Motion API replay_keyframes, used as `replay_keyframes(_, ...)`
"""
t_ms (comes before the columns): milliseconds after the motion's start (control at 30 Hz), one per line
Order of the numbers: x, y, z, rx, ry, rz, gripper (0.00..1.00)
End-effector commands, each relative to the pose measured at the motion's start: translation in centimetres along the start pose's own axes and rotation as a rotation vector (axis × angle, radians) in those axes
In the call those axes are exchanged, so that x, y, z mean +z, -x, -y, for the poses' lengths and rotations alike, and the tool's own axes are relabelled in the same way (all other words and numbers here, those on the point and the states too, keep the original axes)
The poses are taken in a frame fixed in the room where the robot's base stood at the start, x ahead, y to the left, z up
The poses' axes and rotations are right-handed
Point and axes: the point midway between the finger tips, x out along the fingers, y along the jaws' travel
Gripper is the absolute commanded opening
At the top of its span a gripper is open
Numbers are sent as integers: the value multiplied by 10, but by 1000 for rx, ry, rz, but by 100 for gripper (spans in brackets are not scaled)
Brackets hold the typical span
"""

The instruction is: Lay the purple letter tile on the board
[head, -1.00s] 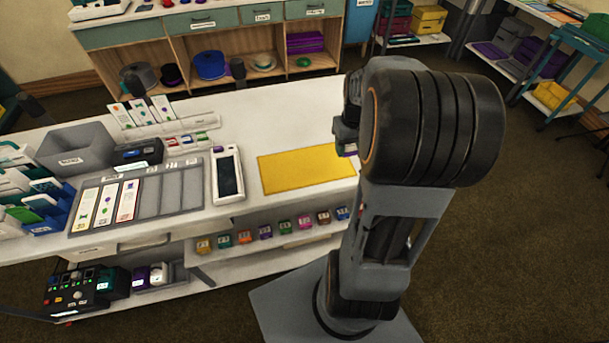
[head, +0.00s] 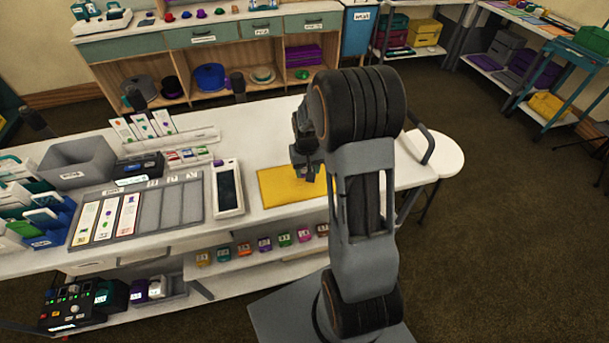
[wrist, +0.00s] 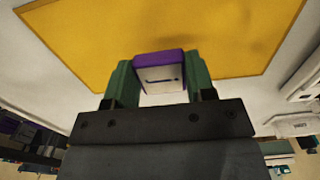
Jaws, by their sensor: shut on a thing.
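The purple letter tile (wrist: 160,76) is a small block with a purple edge and a pale face with a dark mark, seen in the wrist view. My gripper (head: 307,172) is shut on it, with a green finger on each side. The plain yellow board (head: 283,190) lies flat on the white table in the head view, its right part hidden by my arm. The board also fills much of the upper wrist view (wrist: 90,45), behind the tile. My gripper is over the board's right part; I cannot tell how high the tile is above it.
A white device with a dark screen (head: 228,188) lies left of the board. Further left are a grey slotted tray (head: 160,207) with cards and a grey bin (head: 75,165). Several small coloured blocks (head: 264,244) line the shelf below. The board's visible surface is clear.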

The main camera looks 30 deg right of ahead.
Motion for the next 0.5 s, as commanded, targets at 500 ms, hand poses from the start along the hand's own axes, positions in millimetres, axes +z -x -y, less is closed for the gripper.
replay_keyframes(500, -3, -36, 4, 0, 1, 0, 27)
